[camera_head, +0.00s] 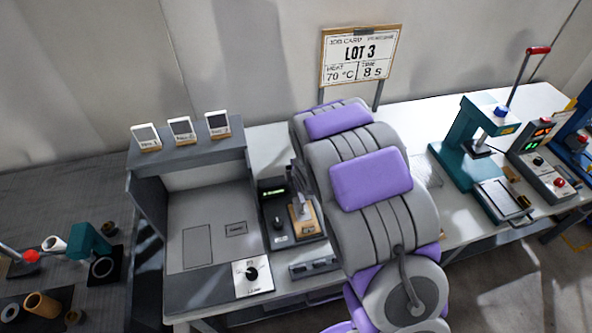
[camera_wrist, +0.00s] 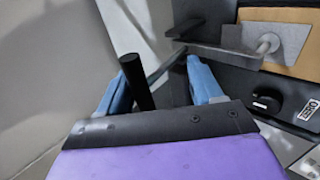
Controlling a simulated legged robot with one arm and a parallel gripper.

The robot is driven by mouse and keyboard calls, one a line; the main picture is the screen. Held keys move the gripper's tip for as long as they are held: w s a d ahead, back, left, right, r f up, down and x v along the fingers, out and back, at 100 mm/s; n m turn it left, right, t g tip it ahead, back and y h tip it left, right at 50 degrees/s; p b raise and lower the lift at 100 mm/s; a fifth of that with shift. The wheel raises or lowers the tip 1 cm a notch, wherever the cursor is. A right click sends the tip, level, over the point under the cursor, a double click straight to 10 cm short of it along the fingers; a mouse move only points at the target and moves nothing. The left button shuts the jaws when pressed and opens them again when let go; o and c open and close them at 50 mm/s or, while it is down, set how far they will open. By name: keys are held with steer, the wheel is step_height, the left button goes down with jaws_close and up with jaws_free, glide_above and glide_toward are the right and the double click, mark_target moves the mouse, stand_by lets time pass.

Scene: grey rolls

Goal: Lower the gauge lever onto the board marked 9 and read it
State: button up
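The gauge (camera_head: 275,210) is a dark unit with a green display and a knob, on the bench left of my arm in the head view. A tan board (camera_head: 304,222) lies at its right side; no 9 is legible. In the wrist view, the board (camera_wrist: 300,62) is at the upper right with a grey metal foot (camera_wrist: 268,44) over it. A black lever handle (camera_wrist: 137,82) stands between the blue fingers of my gripper (camera_wrist: 158,72), nearer the left finger. The fingers are apart. Whether either touches the handle is unclear. The head view hides my gripper behind my arm.
A grey booth (camera_head: 205,225) with a dial stands left of the gauge, three numbered cards on top. A job card (camera_head: 360,58) reads LOT 3, 70 °C, 8 s. A teal press (camera_head: 470,140) and control box (camera_head: 540,155) stand right. A dark knob (camera_wrist: 265,101) is near the board.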

steer(key=shift+r, duration=0.2)
steer(key=shift+a+r, duration=0.1)
steer(key=shift+r, duration=0.2)
steer(key=shift+b+v, duration=0.3)
steer(key=shift+v, duration=8)
steer(key=shift+s+f, duration=0.15)
steer(key=shift+s, duration=0.05)
